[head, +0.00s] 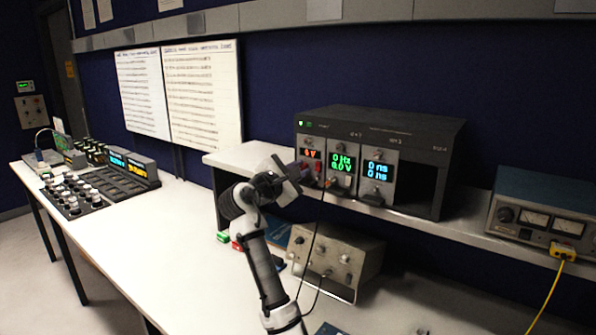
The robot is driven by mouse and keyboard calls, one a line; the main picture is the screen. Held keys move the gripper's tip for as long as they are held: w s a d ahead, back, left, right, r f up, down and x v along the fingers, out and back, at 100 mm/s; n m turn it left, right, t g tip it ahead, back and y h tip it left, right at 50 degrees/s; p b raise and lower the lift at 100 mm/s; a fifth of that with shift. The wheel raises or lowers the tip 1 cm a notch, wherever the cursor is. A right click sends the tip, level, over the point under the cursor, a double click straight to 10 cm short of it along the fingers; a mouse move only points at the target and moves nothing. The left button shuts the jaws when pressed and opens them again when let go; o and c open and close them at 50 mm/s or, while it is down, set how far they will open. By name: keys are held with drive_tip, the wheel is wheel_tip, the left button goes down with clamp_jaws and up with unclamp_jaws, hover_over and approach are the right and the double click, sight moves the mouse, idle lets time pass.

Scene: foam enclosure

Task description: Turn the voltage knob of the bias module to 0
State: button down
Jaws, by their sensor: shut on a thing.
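A dark rack (420,127) on the raised shelf holds three modules side by side. The leftmost module (310,142) has a small orange display that reads what looks like "0 V"; I take it for the bias module, though its label is too small to read. My gripper (304,172) is at the lower front of this module, shut on its knob. The knob itself is hidden by the gripper. The middle module (341,160) shows green "0 Hz" and "0.0 V". The right module (378,168) shows blue "0 ns" twice.
A beige instrument (335,262) with knobs stands below the shelf, close to my arm, with black cables. A blue meter unit (545,212) with a yellow cable is at the right. The long white bench (150,225) is mostly clear at centre left.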

drive_tip(key=shift+f+n, duration=0.1)
drive_tip(key=shift+n, duration=1)
drive_tip(key=c, duration=1.4)
unclamp_jaws()
drive_tip(key=shift+o, duration=0.2)
drive_tip(key=b+v, duration=0.5)
drive_tip(key=v, duration=0.9)
